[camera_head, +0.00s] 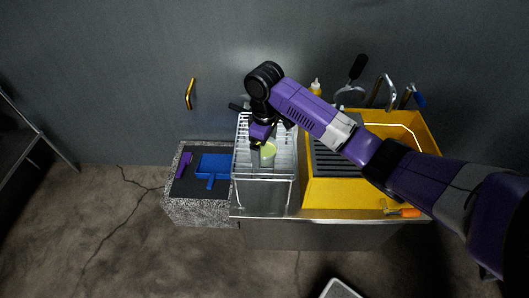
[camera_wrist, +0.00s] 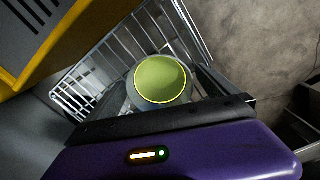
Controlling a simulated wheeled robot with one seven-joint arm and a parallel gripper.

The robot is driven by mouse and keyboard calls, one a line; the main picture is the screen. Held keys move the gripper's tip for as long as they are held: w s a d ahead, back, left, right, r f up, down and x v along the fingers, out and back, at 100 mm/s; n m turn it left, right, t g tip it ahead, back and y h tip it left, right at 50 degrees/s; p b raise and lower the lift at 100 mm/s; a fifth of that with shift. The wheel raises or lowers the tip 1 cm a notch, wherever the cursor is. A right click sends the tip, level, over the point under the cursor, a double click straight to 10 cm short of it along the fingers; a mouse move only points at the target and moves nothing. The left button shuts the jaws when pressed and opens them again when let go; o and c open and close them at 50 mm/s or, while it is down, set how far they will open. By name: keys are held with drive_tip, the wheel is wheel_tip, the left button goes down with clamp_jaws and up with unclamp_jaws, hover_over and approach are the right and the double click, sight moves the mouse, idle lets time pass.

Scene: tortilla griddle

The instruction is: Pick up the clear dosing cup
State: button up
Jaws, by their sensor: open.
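The cup (camera_wrist: 160,80) shows in the wrist view as a yellow-green round face with a pale, see-through-looking rim. It also shows in the head view as a small yellow-green shape (camera_head: 268,151) at the wire rack (camera_head: 264,178). My gripper (camera_head: 259,143) is right beside the cup in the head view, pointing down. In the wrist view my gripper (camera_wrist: 165,92) is open, with a dark finger on each side of the cup. The lower part of the cup is hidden, and I cannot tell whether the fingers touch it.
Rack wires surround the cup closely. A yellow sink unit (camera_head: 338,196) with a dark ribbed drainer stands to the right. A speckled block (camera_head: 199,213) with a blue tool (camera_head: 212,166) and a purple item (camera_head: 185,160) stands to the left. The wall is behind.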

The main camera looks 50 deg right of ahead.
drive_tip(key=shift+c, duration=0.5)
drive_tip(key=c, duration=1.5)
drive_tip(key=shift+r, duration=0.15)
